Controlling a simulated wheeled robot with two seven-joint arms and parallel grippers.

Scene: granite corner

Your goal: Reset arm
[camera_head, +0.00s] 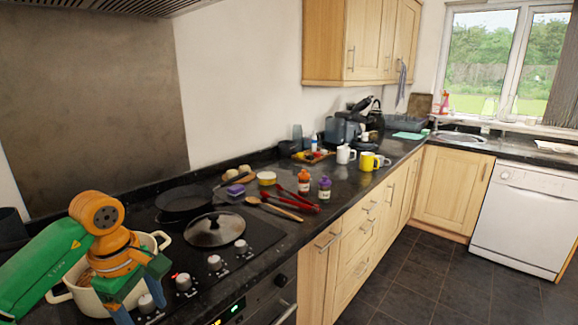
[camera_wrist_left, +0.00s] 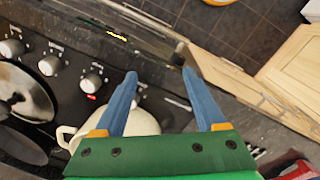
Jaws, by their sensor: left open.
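My left arm comes in from the left in the head view, with an orange and green wrist above a cream pot (camera_head: 74,292) on the hob. My left gripper (camera_head: 139,303) points down over the hob's front edge, beside the pot. In the left wrist view its two blue fingers (camera_wrist_left: 158,76) are spread apart with nothing between them. Part of the pot (camera_wrist_left: 142,122) shows behind the fingers there. My right gripper is in neither view.
A black pan (camera_head: 183,198) and a glass lid (camera_head: 215,230) sit on the hob near several control knobs (camera_head: 183,282). The floor (camera_head: 430,275) is clear.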

